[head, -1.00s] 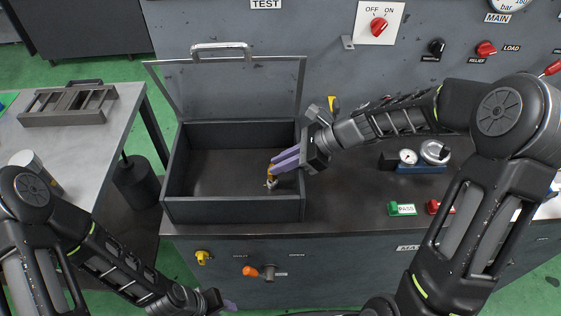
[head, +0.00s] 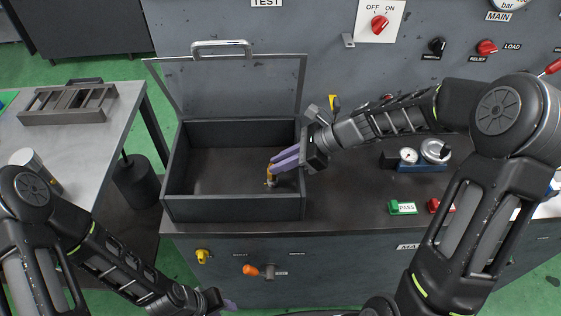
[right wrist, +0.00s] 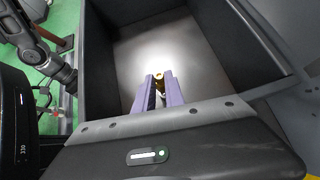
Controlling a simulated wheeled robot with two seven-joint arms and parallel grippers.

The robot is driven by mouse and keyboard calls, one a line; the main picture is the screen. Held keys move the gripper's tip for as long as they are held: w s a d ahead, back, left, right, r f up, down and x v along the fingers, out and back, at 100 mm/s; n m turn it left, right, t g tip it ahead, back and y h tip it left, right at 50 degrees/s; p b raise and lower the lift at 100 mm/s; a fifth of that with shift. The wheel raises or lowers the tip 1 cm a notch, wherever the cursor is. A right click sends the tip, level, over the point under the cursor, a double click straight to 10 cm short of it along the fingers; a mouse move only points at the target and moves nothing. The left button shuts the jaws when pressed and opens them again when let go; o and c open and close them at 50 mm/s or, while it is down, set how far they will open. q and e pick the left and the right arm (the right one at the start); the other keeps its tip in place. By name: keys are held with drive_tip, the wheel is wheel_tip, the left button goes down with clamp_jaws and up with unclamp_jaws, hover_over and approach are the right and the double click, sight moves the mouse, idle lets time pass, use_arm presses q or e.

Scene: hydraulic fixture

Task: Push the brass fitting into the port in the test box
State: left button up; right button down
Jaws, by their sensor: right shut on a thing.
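The test box (head: 235,210) stands on the bench with its clear lid raised. My right gripper (head: 272,166) reaches into the box from the right, its purple fingers shut on the brass fitting (head: 269,178). The fitting also shows between the fingertips in the right wrist view (right wrist: 158,78). A small metal piece sits just under the fitting near the box floor; I cannot tell whether the fitting is seated in the port, which the fingers and fitting largely hide. My left gripper (head: 228,304) is low at the bottom edge, mostly cut off, away from the box.
The raised lid (head: 240,85) stands behind the box. A gauge unit (head: 420,158) and a green PASS block (head: 402,208) are on the bench to the right. An orange-handled valve (head: 258,271) is on the bench front. A grey side table (head: 75,150) stands left.

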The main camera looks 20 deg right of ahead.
drive_tip(key=shift+s+d+r+p, duration=0.1)
drive_tip(key=shift+d+r+p, duration=0.1)
drive_tip(key=shift+p, duration=0.15)
drive_tip(key=shift+a, duration=0.2)
idle(0.4)
idle(0.6)
drive_tip(key=shift+f, duration=0.5)
idle(0.5)
drive_tip(key=shift+r, duration=0.1)
drive_tip(key=shift+d+r+p, duration=0.1)
drive_tip(key=shift+r+p, duration=0.2)
drive_tip(key=shift+p, duration=0.1)
drive_tip(key=shift+r, duration=0.1)
idle(0.3)
